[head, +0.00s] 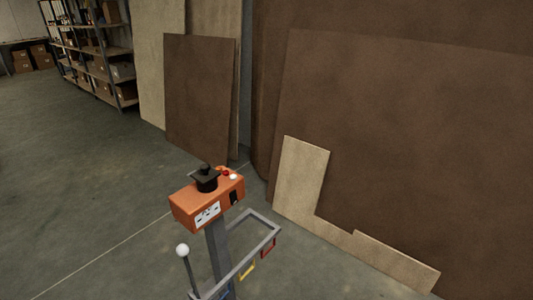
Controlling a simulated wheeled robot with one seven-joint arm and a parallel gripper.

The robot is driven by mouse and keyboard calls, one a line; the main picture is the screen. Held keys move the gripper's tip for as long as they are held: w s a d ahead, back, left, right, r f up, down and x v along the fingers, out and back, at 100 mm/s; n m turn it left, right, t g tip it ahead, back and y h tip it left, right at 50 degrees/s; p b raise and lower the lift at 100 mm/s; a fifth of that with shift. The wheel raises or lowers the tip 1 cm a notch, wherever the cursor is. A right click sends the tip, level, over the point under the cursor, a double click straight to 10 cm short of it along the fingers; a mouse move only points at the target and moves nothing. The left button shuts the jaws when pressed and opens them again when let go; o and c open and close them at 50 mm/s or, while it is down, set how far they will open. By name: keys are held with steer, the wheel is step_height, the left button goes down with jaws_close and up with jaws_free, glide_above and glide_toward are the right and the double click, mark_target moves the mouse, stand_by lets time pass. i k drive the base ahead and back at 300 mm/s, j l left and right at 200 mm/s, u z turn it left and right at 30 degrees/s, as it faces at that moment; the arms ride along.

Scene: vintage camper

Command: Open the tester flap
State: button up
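An orange box (206,200) stands on a grey post (218,250) near the lower middle of the head view. It has a white plate with small dark marks on its front and a dark panel (234,197) at its right end. A black round part with a flat square top (205,178) sits on it, with small red and white parts (228,174) beside. I cannot tell whether this box is the tester. No part is clearly a flap, so I cannot tell if one is open or shut. My gripper is not in view.
A grey frame (262,228) with coloured pieces surrounds the post; a white-knobbed lever (183,251) rises at left. Large brown sheets (400,140) and pale boards (300,175) lean at the right. Shelves with boxes (100,70) stand far left. The floor (70,190) at left is clear.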

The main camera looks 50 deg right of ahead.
mark_target(205, 174)
steer(key=z, duration=0.35)
steer(key=i+l, duration=0.35)
steer(key=l, duration=0.15)
steer(key=i+l+z, duration=0.1)
steer(key=i+l, duration=0.2)
steer(key=l, duration=0.25)
